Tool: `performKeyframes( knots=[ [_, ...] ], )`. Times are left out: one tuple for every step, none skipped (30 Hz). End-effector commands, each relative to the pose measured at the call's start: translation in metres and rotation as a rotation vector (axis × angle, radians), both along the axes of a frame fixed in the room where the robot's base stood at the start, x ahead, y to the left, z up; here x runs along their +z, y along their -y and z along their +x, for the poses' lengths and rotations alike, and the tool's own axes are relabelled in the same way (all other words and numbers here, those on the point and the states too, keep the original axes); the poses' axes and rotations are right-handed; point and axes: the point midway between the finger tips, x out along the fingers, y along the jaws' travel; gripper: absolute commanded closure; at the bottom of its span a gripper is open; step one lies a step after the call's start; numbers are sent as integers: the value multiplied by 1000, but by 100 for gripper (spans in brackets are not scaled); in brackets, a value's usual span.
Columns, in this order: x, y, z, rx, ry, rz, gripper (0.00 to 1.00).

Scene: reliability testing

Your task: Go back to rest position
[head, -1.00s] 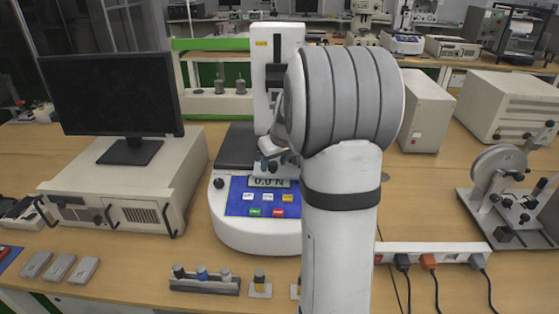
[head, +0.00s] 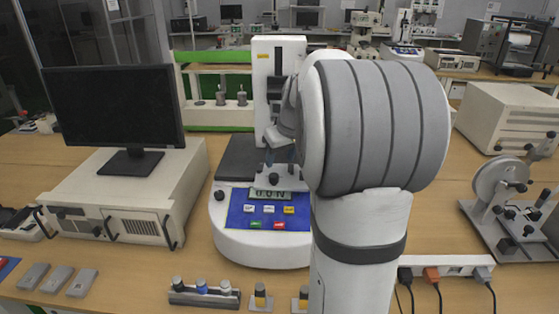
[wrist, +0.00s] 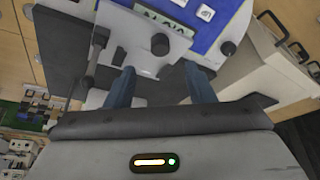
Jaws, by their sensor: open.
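My gripper (wrist: 160,88) shows in the wrist view with its two blue fingers apart and nothing between them. In that view it is close to the tester's metal fixture and dark knob (wrist: 160,44). In the head view my arm hides most of the gripper. The force tester (head: 262,245) stands on the bench with a white column, a blue panel with coloured buttons and a lit display (head: 270,194). A small clamp with a dark knob (head: 268,171) sits above the display.
A monitor (head: 115,105) on a beige case (head: 130,215) stands at left. A power strip (head: 440,262) and a wheeled device (head: 505,205) are at right.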

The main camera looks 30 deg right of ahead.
Motion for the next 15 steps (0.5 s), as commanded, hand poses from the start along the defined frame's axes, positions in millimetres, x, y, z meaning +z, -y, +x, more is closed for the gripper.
performKeyframes(
  knots=[
    [0,0,0,0,0,0,51],
    [0,0,0,0,0,0,51],
    [0,0,0,0,0,0,51],
    [0,0,0,0,0,0,51],
    [0,0,0,0,0,0,51],
    [0,0,0,0,0,0,51],
    [0,0,0,0,0,0,51],
    [0,0,0,0,0,0,51],
    [0,0,0,0,0,0,51],
    [-1,0,0,0,0,0,51],
    [-1,0,0,0,0,0,51],
    [0,-1,0,0,-1,0,51],
    [0,-6,-3,2,-3,1,51],
    [0,-12,-7,2,-7,2,51],
    [1,-23,-13,5,-13,3,51]
  ],
)
